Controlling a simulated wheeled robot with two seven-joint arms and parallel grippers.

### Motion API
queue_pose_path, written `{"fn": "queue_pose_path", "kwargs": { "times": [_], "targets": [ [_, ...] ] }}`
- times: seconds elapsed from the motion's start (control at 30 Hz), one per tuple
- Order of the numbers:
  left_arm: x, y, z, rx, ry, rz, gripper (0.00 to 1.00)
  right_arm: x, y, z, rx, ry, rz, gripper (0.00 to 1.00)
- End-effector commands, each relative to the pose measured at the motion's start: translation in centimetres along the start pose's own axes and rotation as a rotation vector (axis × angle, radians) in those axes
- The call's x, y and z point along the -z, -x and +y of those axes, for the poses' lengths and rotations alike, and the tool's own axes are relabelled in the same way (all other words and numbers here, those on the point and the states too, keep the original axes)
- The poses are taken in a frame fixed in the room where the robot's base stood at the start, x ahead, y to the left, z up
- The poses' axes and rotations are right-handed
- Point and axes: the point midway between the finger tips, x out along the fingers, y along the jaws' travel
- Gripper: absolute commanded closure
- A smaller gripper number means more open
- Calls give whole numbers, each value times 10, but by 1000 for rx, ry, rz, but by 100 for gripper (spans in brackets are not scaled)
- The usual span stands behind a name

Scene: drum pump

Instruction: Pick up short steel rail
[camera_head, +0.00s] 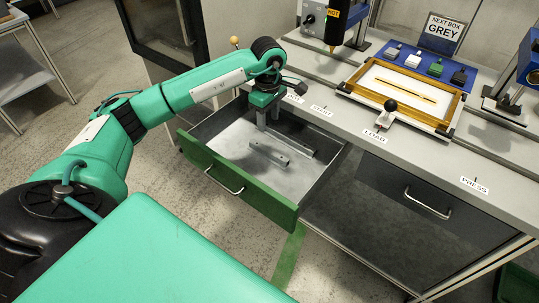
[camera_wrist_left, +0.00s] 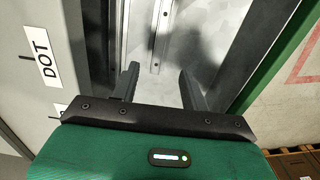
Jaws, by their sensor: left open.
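The short steel rail (camera_head: 269,153) lies flat in the open drawer, nearer the green front than a longer steel rail (camera_head: 292,142). In the left wrist view the short rail (camera_wrist_left: 161,35), with holes in it, runs away from me beyond the fingertips, and its far end is cut off by the frame. My left gripper (camera_head: 267,122) points down over the back left part of the drawer. Its two fingers are apart and empty in the left wrist view (camera_wrist_left: 160,80), with the rail's near end showing between them. My right gripper is not in view.
The drawer (camera_head: 235,180) has a green front with a handle, and its walls surround the rails. The workbench (camera_head: 330,122) edge is close behind my gripper. On it stand a framed tray (camera_head: 440,121), small coloured blocks and a press. A closed drawer (camera_head: 410,205) is at right.

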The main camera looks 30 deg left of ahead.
Motion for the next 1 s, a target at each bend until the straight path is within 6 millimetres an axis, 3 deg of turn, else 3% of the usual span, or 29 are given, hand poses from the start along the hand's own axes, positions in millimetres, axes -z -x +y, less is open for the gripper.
{"fn": "queue_pose_path", "kwargs": {
  "times": [0.3,0.67,0.9,1.0],
  "targets": [
    [-1,-61,-1,4,0,-1,55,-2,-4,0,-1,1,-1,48],
    [-1,-88,-1,3,0,0,55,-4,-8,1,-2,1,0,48],
    [-2,-124,-2,5,1,0,55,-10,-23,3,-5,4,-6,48],
    [-2,-130,-1,1,0,-1,55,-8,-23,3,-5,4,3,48]
  ]
}}
